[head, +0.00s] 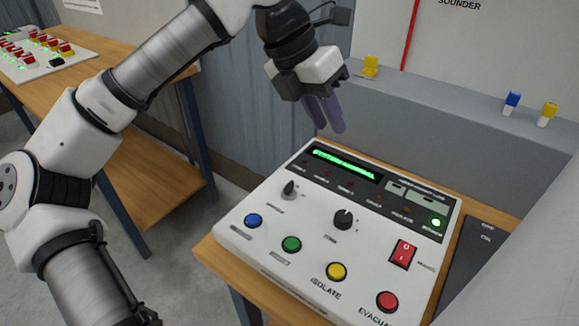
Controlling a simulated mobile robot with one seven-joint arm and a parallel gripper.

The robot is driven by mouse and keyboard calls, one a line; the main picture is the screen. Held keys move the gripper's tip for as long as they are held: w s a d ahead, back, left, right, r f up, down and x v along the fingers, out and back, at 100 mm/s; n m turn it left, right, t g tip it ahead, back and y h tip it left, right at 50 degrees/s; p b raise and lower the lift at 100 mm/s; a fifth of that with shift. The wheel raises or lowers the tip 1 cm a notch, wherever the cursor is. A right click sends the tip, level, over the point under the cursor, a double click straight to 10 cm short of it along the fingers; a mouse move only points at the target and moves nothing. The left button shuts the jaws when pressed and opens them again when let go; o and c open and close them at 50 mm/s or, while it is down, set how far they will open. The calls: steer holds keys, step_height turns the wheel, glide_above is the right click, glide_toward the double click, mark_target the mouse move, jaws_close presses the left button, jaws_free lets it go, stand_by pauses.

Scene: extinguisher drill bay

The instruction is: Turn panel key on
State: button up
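The white control panel (270,238) lies on a wooden bench. A small grey key-like switch (289,190) stands at its upper left, with a label too small to read. A round black knob (344,218) is to its right, near the panel's middle. The green-lit display (343,164) is on the dark strip at the back. My gripper (327,130) has purple fingers pointing down, above and behind the panel's back left edge, apart from the switch. Its fingers look close together, but I cannot tell whether they are open or shut. I see nothing held in them.
The panel has blue (253,220), green (291,244), yellow (336,271) and red (387,301) buttons, plus a red rocker switch (403,253). A grey ledge (440,130) behind bears yellow and blue pieces. Another bench (150,60) with a board stands at left.

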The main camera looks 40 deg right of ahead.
mark_target(291, 182)
steer(key=w+a+f+n+t+y, duration=0.2)
steer(key=w+f+t+y, duration=0.15)
steer(key=w, duration=0.25)
steer(key=shift+g+y, duration=0.35)
steer(key=shift+y, duration=0.1)
steer(key=f+p, duration=0.1)
steer(key=f, duration=0.5)
steer(key=f+p, duration=0.1)
steer(key=f, duration=0.5)
steer(key=shift+s+a+f+p, duration=0.2)
steer(key=shift+f+p, duration=0.15)
jaws_close()
